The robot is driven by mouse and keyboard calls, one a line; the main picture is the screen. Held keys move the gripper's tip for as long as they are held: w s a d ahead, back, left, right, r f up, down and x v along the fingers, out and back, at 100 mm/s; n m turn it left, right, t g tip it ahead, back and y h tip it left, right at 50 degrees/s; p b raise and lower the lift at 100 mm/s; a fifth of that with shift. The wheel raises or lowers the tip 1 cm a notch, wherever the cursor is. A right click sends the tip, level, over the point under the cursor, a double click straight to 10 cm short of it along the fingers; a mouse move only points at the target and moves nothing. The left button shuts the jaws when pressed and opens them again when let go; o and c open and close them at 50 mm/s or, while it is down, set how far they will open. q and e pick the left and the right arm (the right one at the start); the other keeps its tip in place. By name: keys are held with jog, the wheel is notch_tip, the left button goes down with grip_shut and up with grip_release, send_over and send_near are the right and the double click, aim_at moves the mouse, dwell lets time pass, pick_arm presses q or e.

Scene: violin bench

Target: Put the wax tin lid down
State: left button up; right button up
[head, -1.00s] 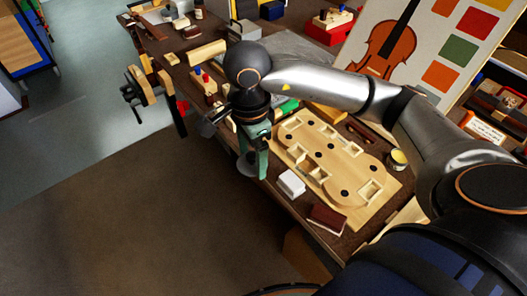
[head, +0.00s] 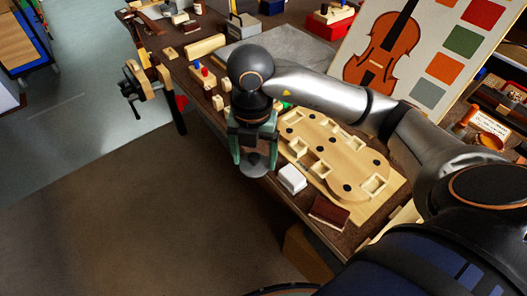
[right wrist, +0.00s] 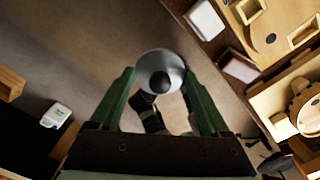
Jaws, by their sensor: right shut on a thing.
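My right gripper (head: 255,158) has its two green fingers on opposite sides of the wax tin lid (head: 254,169), a round grey metal disc. In the right wrist view, the lid (right wrist: 160,72) sits between the tips of the right gripper (right wrist: 161,78), with a dark round spot at its middle. The lid is in the air near the bench's front edge, left of the white block. In the right wrist view, brown floor shows around much of it. My left gripper is not in view.
The dark bench (head: 327,238) holds a pale wooden mould board (head: 345,165), a white block (head: 292,178) and a dark red-brown block (head: 329,212) near its front edge. A vise (head: 140,85) juts out at the left. Open floor (head: 130,220) lies in front.

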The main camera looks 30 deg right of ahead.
jog(key=m, duration=0.3)
jog(key=shift+d+f, duration=0.1)
jog(key=shift+f, duration=0.15)
jog(key=shift+w+d+f, duration=0.15)
jog(key=shift+w+f, duration=0.05)
jog(key=shift+w, duration=0.05)
jog(key=w+d+f, duration=0.4)
jog(key=w+d+f+b, duration=0.1)
jog(key=w+d+f, duration=0.3)
jog(key=w, duration=0.1)
jog(key=shift+w+d+f, duration=0.1)
jog(key=shift+w+f, duration=0.05)
jog(key=shift+f, duration=0.05)
jog(key=shift+w+d+f+b, duration=0.15)
jog(key=shift+w+d+f, duration=0.05)
jog(key=shift+f, duration=0.15)
jog(key=shift+w+d+f+b, duration=0.15)
jog(key=shift+w+f, duration=0.05)
jog(key=shift+f, duration=0.15)
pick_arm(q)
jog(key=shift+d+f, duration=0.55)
pick_arm(e)
jog(key=shift+f, duration=1.4)
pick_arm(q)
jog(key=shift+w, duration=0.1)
pick_arm(e)
jog(key=shift+f, duration=0.1)
